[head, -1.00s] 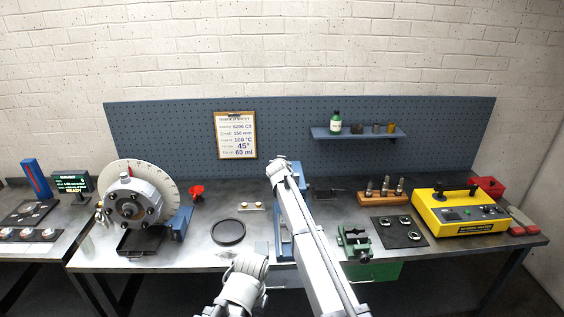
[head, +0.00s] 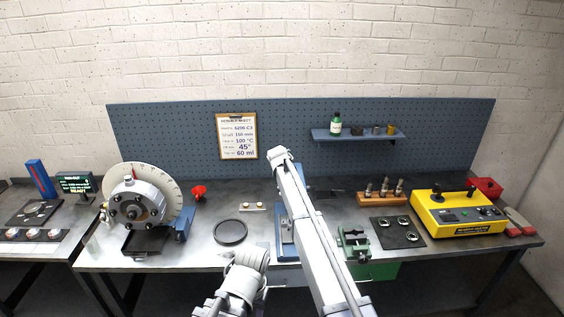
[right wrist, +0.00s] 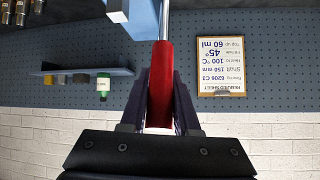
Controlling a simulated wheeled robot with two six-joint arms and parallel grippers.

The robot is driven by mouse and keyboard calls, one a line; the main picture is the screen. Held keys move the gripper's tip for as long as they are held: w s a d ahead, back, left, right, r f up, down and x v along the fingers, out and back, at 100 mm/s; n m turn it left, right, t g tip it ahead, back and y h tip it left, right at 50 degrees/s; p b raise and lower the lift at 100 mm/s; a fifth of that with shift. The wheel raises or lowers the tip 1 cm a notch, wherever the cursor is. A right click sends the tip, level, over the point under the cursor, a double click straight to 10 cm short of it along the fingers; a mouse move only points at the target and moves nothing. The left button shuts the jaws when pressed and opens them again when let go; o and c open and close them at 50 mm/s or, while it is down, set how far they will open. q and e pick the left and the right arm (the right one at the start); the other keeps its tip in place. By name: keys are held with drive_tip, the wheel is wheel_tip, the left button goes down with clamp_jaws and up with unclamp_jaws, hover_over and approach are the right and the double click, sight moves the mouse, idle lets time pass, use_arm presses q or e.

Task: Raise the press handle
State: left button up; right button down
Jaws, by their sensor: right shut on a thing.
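The press handle shows in the right wrist view as a red grip (right wrist: 160,85) on a thin steel rod (right wrist: 164,18). My right gripper (right wrist: 160,92) is shut around the red grip, with a dark finger on each side. Part of the blue press (right wrist: 140,20) is next to the rod at the top of that view. In the head view the blue press (head: 286,247) stands mid-bench, mostly hidden behind my arm. The handle and the right gripper are hidden there too. My left gripper is not in view.
A black ring (head: 230,232) lies left of the press. A rotor housing with a dial (head: 138,207) stands further left. A green vise (head: 354,243), a dark mat (head: 398,233) and a yellow control box (head: 455,212) are on the right. A shelf (head: 358,134) hangs behind.

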drive_tip(key=c, duration=0.7)
unclamp_jaws()
drive_tip(key=shift+o, duration=0.2)
drive_tip(key=shift+s+r+p, duration=0.4)
drive_tip(key=shift+s+p, duration=0.05)
drive_tip(key=p+v, duration=0.2)
drive_tip(key=v, duration=0.2)
drive_tip(key=shift+s+r, duration=0.1)
drive_tip(key=shift+r, duration=0.05)
drive_tip(key=s+a, duration=0.1)
drive_tip(key=s, duration=1)
drive_tip(key=shift+s+a+f, duration=0.3)
